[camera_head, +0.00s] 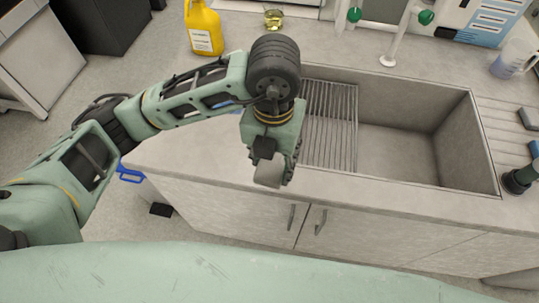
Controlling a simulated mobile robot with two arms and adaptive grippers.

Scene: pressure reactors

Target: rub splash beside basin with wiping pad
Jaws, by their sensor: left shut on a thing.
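My left gripper (272,160) points down at the front left of the basin, over the counter's front edge as seen from here. It is shut on a small pale grey block, the wiping pad (269,173), which shows at its tip. I cannot tell whether the pad touches the counter. The basin (400,155) is a grey rectangular sink set in the counter, to the right of the gripper, with a ribbed rack (330,125) in its left part. I cannot make out a splash; the arm and gripper cover part of the counter left of the basin. My right gripper is out of view.
A yellow jug (203,28) and a small glass of yellow liquid (273,18) stand behind the arm. A clear beaker (512,62) and a dark green object (520,178) are at the right. Cupboard doors (345,225) are below.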

